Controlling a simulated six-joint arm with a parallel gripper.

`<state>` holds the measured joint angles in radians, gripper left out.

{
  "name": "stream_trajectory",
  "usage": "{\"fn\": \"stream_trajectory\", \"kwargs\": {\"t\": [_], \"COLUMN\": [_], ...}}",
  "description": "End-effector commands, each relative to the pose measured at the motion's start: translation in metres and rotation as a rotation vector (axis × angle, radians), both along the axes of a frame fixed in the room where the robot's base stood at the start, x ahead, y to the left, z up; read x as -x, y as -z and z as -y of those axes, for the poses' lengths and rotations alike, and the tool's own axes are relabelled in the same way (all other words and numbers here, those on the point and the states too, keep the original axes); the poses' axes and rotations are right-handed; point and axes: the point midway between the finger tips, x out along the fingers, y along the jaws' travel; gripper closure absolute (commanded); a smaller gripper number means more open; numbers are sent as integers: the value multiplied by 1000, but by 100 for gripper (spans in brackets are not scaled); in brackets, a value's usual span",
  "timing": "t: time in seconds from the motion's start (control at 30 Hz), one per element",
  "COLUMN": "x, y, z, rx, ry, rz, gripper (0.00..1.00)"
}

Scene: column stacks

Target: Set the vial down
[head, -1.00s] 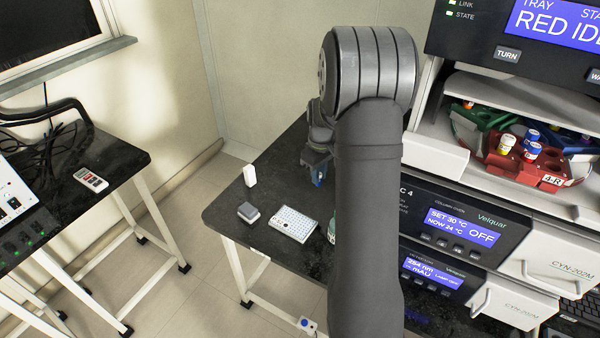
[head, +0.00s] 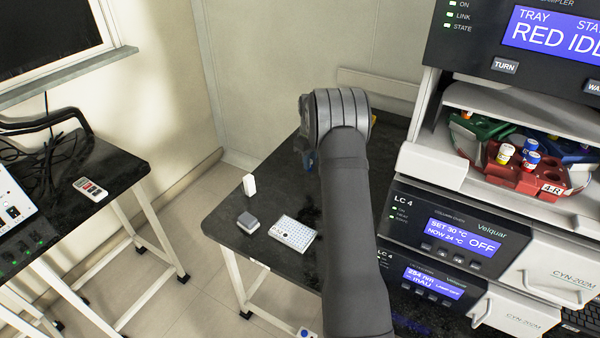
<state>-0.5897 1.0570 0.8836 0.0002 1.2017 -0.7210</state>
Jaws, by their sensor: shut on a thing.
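My gripper (head: 309,166) is small and mostly hidden by my own wrist and forearm, over the back part of the black bench. It is shut on a vial. A small patch of blue shows at the fingertips, but I cannot tell whether it is the vial's cap or part of the gripper. The vial's body and its gap to the bench are hidden.
A white well rack (head: 292,234), a grey block (head: 248,222) and a white upright block (head: 249,185) stand on the black bench (head: 222,214). Right of my arm, the instrument stack (head: 450,232) has a red tray (head: 560,172) with several capped vials.

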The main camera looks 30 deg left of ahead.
Motion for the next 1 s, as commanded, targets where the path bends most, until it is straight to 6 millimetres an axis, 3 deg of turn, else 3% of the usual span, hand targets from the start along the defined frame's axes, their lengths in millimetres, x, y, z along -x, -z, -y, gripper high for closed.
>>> {"fn": "stream_trajectory", "kwargs": {"t": [0.1,0.3,0.63,1.0], "x": [2,3,3,3], "y": [14,23,62,66], "z": [-22,-37,-37,-37], "rx": [0,0,0,0], "ry": [-2,0,1,1], "rz": [0,0,0,0], "gripper": [100,100,100,100]}}
